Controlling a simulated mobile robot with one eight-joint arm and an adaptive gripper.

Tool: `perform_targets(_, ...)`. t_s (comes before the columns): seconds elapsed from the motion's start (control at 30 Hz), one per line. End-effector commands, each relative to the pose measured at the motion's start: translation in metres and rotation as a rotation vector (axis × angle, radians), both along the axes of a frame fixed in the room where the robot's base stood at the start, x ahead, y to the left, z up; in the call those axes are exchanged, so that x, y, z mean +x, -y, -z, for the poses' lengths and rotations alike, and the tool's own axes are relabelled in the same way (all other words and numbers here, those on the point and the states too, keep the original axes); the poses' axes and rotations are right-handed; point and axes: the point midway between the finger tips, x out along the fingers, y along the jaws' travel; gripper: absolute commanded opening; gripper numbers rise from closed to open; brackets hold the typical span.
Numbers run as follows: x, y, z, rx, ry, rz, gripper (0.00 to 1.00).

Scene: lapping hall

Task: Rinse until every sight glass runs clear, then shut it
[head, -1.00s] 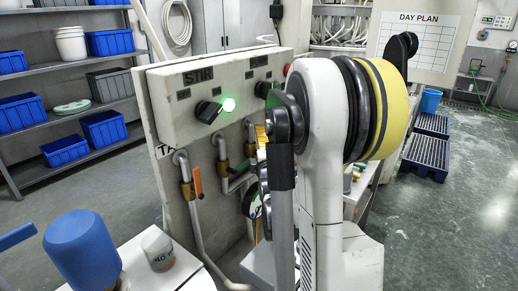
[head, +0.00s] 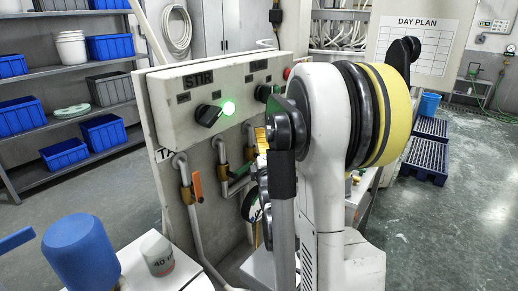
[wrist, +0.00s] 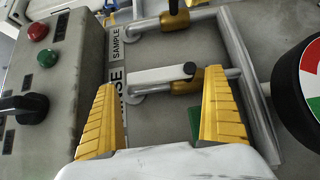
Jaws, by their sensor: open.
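In the wrist view, my gripper (wrist: 160,85) is open, with its two yellow fingers on either side of a pale lever (wrist: 158,75) on a pipe next to a partly hidden label ending in "NSE". The lever lies along the pipe, and I cannot tell whether a finger touches it. A brass valve (wrist: 175,22) on the "SAMPLE" pipe sits above. In the head view, my arm covers much of the valve panel (head: 216,178); an orange-handled valve (head: 196,187) and a green lever (head: 238,177) show. I cannot make out a sight glass for certain.
A round red, white and green dial (wrist: 312,75) is close to my right finger. A blue cylinder (head: 80,250) and small cup (head: 157,254) stand at front left.

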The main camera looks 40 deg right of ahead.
Motion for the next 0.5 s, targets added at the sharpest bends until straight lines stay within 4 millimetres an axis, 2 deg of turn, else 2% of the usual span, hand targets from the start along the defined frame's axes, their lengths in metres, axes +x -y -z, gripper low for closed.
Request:
perform_targets(0.3,-0.056,-0.042,0.001,-0.001,-0.001,0.0,1.0)
perform_targets(0.5,-0.08,-0.06,0.001,-0.001,-0.001,0.0,1.0)
